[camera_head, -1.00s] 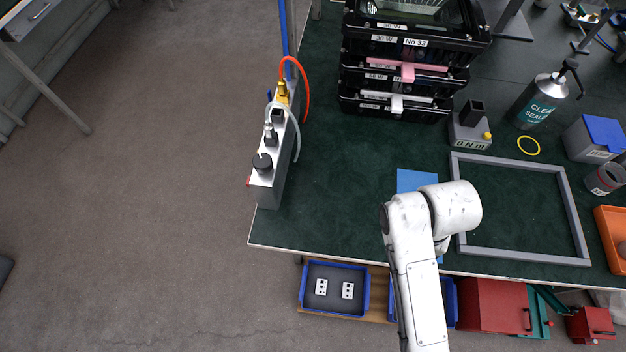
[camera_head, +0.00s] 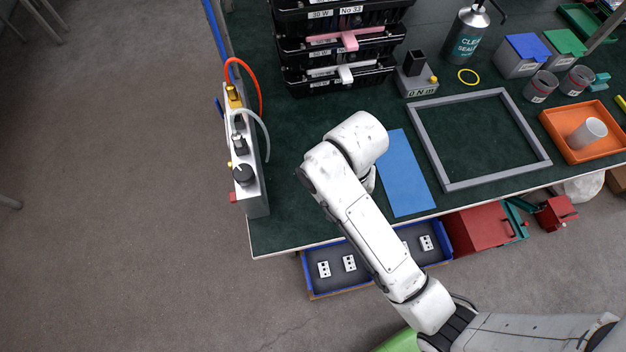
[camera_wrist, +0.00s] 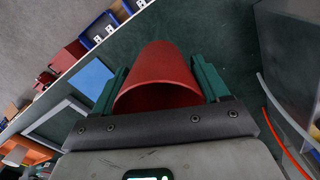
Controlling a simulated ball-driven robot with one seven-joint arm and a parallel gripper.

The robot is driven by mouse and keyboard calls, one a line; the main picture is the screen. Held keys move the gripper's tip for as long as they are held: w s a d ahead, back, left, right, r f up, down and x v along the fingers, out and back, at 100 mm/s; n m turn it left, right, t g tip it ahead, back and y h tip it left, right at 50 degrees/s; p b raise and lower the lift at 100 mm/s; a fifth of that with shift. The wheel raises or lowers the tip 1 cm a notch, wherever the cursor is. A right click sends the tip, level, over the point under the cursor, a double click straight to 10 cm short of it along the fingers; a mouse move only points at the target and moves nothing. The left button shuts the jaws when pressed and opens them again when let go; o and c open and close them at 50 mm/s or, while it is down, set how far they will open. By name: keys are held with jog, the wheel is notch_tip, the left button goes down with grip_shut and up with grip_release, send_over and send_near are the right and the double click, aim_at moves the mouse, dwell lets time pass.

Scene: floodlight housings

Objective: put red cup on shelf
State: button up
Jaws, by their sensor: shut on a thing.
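The red cup (camera_wrist: 162,68) is between the two green fingers of my gripper (camera_wrist: 160,78) in the wrist view. The fingers press on its sides, and its open rim faces the wrist camera. The green tabletop shows behind it. In the head view my white arm hides the gripper and the cup over the front left of the table. I cannot make out a clear shelf for the cup in either view.
A grey power box (camera_head: 246,170) with hoses stands at the table's left edge. Stacked black housings (camera_head: 335,45) stand at the back. A blue mat (camera_head: 405,175), a grey frame (camera_head: 428,130) and an orange tray (camera_head: 610,148) with a pale cup lie right. Blue trays (camera_head: 312,285) sit below the table's front.

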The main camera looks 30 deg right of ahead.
jog(key=w+f, duration=0.2)
jog(key=w, duration=0.1)
jog(key=w+f+b, duration=0.1)
jog(key=w+f, duration=0.2)
jog(key=w+a+f, duration=0.1)
jog(key=w+f, duration=0.2)
jog(key=w, duration=0.1)
jog(key=shift+b, duration=0.35)
jog(key=shift+w+a+f, duration=0.1)
jog(key=shift+w+f, duration=0.15)
jog(key=shift+f, duration=0.15)
jog(key=shift+f+p, duration=0.35)
jog(key=shift+f, duration=1.05)
jog(key=shift+s+f, duration=0.1)
jog(key=o, duration=1)
jog(key=shift+o, duration=0.2)
notch_tip(320, 180, up, 12)
jog(key=shift+p, duration=0.35)
